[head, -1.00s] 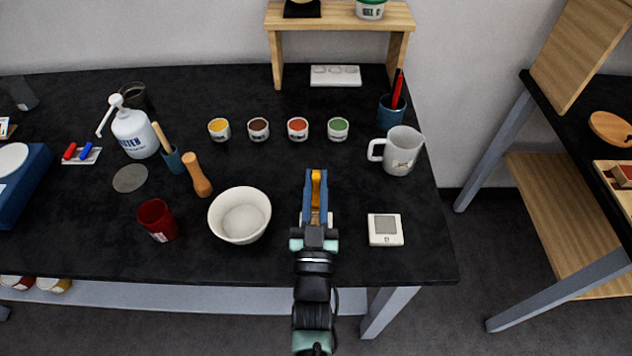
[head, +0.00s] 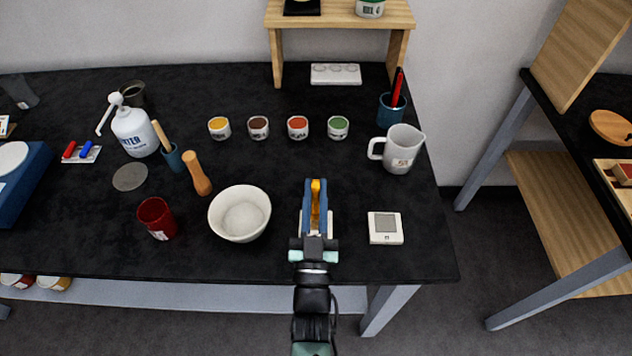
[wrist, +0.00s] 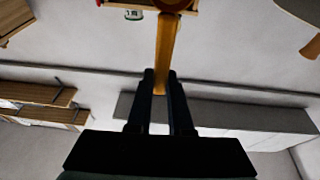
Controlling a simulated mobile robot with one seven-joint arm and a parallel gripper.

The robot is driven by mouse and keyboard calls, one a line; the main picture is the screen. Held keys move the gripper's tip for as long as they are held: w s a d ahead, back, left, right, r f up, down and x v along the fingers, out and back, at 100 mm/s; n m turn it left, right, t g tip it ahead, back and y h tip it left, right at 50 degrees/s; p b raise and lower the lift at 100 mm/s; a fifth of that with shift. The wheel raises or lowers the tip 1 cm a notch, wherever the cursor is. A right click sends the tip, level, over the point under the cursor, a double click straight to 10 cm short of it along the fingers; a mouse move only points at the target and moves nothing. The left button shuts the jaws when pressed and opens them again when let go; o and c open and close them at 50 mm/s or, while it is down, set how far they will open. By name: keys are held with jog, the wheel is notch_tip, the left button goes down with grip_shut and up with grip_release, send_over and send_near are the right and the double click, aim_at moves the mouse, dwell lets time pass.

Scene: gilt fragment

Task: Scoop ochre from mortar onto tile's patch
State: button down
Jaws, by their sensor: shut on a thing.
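My gripper (head: 315,184) is shut on a yellow-orange scoop (head: 316,191) over the front of the black table. In the wrist view, the scoop's handle (wrist: 165,45) stands out from between the dark fingers (wrist: 160,77), and its wider end is cut off at the top edge. The white mortar bowl (head: 239,231) is to the left of my gripper, apart from it. Its inside looks pale grey-white, and I cannot make out any ochre. A white square tile (head: 385,238) with a grey square patch lies to the right of my gripper. A white shape under my gripper is mostly hidden.
Small pigment pots, one yellow (head: 219,128), line up behind. A white jug (head: 402,150) and blue pen cup (head: 391,110) stand back right. A wooden shelf (head: 340,18) is at the back.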

jog(key=shift+s+r, duration=0.1)
jog(key=shift+s, duration=0.9)
jog(key=shift+w+f+b, duration=0.15)
jog(key=shift+w+b, duration=0.35)
jog(key=shift+w, duration=0.2)
jog(key=shift+w+f+b, duration=0.1)
jog(key=shift+w+b, duration=0.4)
jog(key=shift+w, duration=0.2)
jog(key=shift+w+r, duration=0.1)
jog(key=shift+w, duration=0.5)
jog(key=shift+r, duration=0.15)
jog(key=shift+r+p, duration=2.15)
jog(key=shift+r, duration=0.7)
jog(key=shift+r, duration=0.1)
